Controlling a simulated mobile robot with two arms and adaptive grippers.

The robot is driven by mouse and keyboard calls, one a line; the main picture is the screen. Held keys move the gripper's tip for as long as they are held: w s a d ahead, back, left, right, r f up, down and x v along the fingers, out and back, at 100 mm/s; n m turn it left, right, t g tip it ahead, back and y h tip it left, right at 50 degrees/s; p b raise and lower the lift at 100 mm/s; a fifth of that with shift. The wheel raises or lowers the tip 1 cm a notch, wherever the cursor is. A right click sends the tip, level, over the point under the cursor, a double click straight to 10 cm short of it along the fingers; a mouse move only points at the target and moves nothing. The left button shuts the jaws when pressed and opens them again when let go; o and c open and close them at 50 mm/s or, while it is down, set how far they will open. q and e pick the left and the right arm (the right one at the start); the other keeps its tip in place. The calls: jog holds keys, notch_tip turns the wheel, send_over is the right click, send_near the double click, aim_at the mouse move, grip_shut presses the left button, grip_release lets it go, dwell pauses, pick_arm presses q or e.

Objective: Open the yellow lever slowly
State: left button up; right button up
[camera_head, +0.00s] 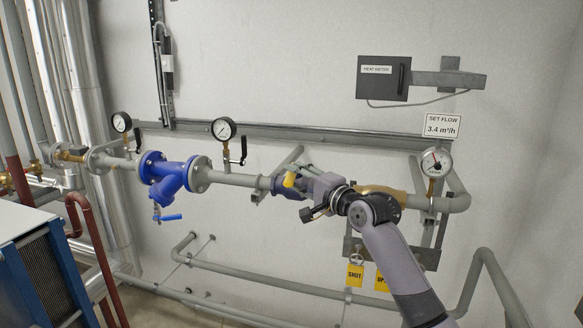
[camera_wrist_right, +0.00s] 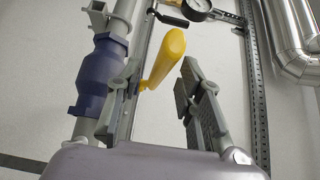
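The yellow lever (camera_head: 289,180) shows in the head view on the pipe in the middle, at the tip of my right gripper (camera_head: 305,176). In the right wrist view the yellow lever (camera_wrist_right: 165,58) sticks up at a slant between the two fingers of my right gripper (camera_wrist_right: 156,82), closer to the left finger. The fingers are apart, with a clear gap between the lever and the right finger. I cannot tell whether the left finger touches the lever. The dark blue valve body (camera_wrist_right: 95,75) is left of the fingers. My left gripper is not in view.
A blue strainer (camera_head: 170,176) and pressure gauges (camera_head: 223,129) sit on the pipe to the left. A dial gauge (camera_head: 436,162) stands to the right. Yellow tags (camera_head: 355,275) hang below my right wrist. A blue finned unit (camera_head: 45,270) fills the lower left.

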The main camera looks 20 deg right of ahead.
jog(key=shift+p+x, duration=0.35)
jog(key=shift+x, duration=1.15)
jog(key=shift+c, duration=0.3)
grip_shut()
jog(key=shift+f, duration=0.1)
